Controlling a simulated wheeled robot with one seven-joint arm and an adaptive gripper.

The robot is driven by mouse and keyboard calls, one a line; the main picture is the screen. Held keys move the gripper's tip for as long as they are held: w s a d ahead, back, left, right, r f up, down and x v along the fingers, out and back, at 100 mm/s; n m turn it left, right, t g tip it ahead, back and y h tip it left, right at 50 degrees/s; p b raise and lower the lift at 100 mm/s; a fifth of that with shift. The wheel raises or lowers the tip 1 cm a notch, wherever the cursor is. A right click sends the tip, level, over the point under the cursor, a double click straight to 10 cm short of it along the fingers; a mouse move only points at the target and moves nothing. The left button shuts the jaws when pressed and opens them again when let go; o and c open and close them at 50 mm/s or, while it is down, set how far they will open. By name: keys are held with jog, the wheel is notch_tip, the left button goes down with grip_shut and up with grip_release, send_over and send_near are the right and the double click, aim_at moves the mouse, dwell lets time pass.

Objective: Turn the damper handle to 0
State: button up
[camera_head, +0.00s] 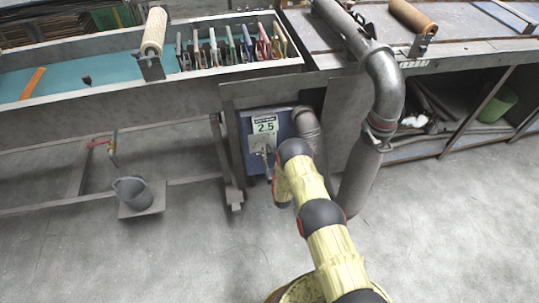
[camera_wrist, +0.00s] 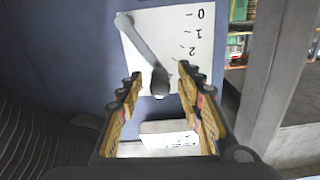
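The damper handle (camera_wrist: 143,45) is a grey lever with a dark rounded knob (camera_wrist: 160,82) on a white scale plate (camera_wrist: 178,28). The plate shows 0, 1 and 2, upside down in the wrist view; the knob lies past the 2 mark, away from 0. In the head view, the blue damper box (camera_head: 285,124) carries a display (camera_head: 265,124) reading 2.5. My gripper (camera_wrist: 160,74) is open, its fingers on either side of the knob with visible gaps. In the head view my arm hides the gripper.
A grey pipe (camera_head: 384,85) runs down right of the box, close to my arm. A workbench with a teal trough (camera_head: 120,75) stands above left. A bucket (camera_head: 132,190) stands at left. Open floor (camera_head: 450,220) lies at right.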

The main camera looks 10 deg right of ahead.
jog(key=c, duration=0.3)
grip_shut()
dwell(0.7)
